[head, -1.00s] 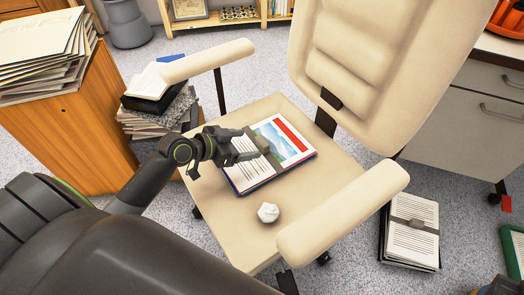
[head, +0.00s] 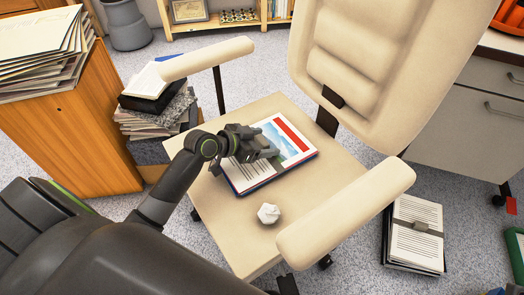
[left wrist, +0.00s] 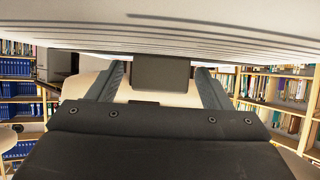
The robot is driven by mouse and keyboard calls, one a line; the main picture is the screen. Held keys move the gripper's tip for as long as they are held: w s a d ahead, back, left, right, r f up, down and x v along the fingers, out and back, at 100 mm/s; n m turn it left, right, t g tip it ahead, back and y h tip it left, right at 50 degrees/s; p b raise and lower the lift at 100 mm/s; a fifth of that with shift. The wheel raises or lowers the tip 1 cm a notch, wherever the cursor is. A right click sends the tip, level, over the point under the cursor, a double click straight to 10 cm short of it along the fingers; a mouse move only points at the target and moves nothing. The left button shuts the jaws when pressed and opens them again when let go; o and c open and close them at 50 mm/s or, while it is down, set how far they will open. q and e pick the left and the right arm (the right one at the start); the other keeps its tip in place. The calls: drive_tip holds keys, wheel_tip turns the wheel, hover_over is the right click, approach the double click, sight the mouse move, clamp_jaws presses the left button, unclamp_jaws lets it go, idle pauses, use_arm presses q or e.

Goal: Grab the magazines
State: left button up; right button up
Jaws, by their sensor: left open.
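A small stack of magazines (head: 298,141) lies flat on the cream chair seat (head: 325,185). The top cover has a red band, white areas and a blue-green landscape. My left gripper (head: 266,149) is over the left part of the cover and hides some of it. I cannot tell whether its fingers touch the cover. In the left wrist view, the left gripper's two fingers (left wrist: 161,86) are apart with nothing clearly held between them. A pale surface with dark printed lines (left wrist: 200,30) fills the top of that view, close to the fingers. My right gripper is out of view.
A crumpled white paper ball (head: 268,213) lies on the seat in front of the magazines. Cream armrests (head: 345,215) flank the seat, and the backrest (head: 380,70) rises behind. A strapped paper stack (head: 414,228) lies on the floor at right. A wooden cabinet (head: 95,130) stands at left.

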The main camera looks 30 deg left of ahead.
use_arm(q)
drive_tip(key=c, duration=1.4)
drive_tip(key=shift+r, duration=0.1)
drive_tip(key=shift+c, duration=0.6)
drive_tip(key=shift+r, duration=0.1)
